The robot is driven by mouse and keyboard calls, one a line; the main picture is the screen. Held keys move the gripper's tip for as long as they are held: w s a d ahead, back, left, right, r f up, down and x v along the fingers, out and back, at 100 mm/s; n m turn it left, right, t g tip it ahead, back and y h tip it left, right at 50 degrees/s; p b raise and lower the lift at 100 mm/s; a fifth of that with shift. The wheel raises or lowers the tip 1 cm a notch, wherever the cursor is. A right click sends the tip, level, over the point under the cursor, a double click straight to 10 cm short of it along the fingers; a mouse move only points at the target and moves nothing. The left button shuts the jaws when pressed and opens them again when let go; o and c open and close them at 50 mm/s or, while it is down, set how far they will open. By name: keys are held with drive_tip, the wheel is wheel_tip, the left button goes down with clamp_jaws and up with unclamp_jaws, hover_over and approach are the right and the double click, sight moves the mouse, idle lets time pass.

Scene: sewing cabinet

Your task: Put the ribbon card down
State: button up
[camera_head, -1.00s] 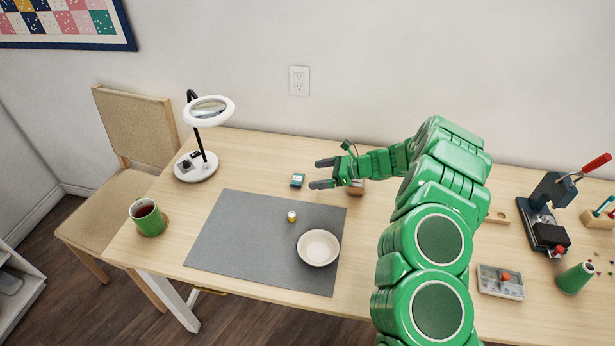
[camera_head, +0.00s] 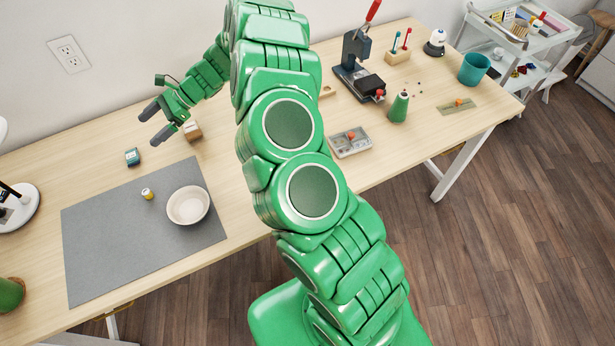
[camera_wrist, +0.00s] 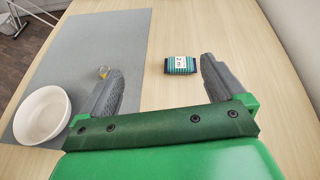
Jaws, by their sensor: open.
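The ribbon card (camera_head: 132,157) is a small teal piece with a white label. It lies on the bare wood of the table, just beyond the grey mat's far edge. In the wrist view the ribbon card (camera_wrist: 180,65) lies flat ahead of my gripper (camera_wrist: 158,82), between the lines of the two fingers and nearer the right one. The fingers are apart and nothing is between them. In the head view my gripper (camera_head: 157,122) is to the right of the card, apart from it.
The grey mat (camera_head: 100,240) holds a cream bowl (camera_head: 188,205) and a small yellow spool (camera_head: 147,194). A small wooden block (camera_head: 192,131) is close beside my gripper.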

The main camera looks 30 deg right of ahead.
drive_tip(key=s+d+r+n+g+h, duration=0.3)
drive_tip(key=s+r+n, duration=0.7)
drive_tip(key=s+r, duration=0.9)
drive_tip(key=s+d+r+n+t+h, duration=0.1)
drive_tip(key=s+d+n+h, duration=0.2)
drive_tip(key=s+d, duration=0.7)
drive_tip(key=s+d+r+n+t+h, duration=0.1)
drive_tip(key=s+d+n+h, duration=0.2)
drive_tip(key=s, duration=1.6)
drive_tip(key=d+h, duration=0.4)
drive_tip(key=d, duration=0.4)
drive_tip(key=shift+s+d+r, duration=0.15)
drive_tip(key=shift+s, duration=0.15)
